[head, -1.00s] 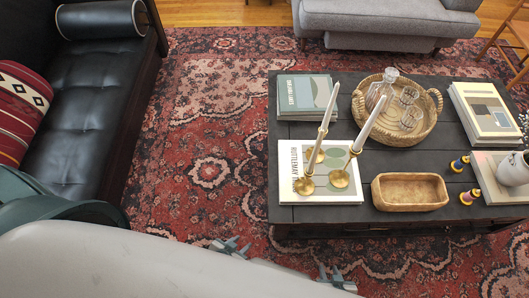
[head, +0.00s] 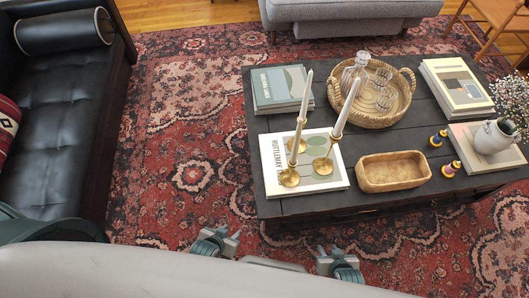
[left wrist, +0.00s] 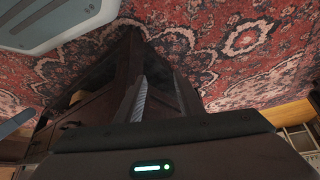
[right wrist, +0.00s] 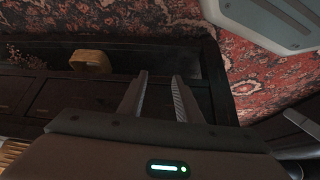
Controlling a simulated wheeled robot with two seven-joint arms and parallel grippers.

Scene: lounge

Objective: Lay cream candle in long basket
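Two cream taper candles stand upright in brass candlesticks on a white book. One candle (head: 301,112) is at the left and the other (head: 346,108) at the right. The long basket (head: 394,171), a tan oblong tray, lies empty to their right on the dark table; a tan shape in the right wrist view (right wrist: 91,61) is probably it. My left gripper (head: 226,235) is open and empty in front of the table's left end. My right gripper (head: 334,253) is open and empty in front of the table's near edge. Both are apart from the candles.
The table (head: 300,207) also holds a round wicker basket (head: 376,121) with glassware, stacked books (head: 279,88), small colored spools (head: 438,138) and a white vase (head: 495,138). A black sofa (head: 60,120) stands left. Rug lies between sofa and table.

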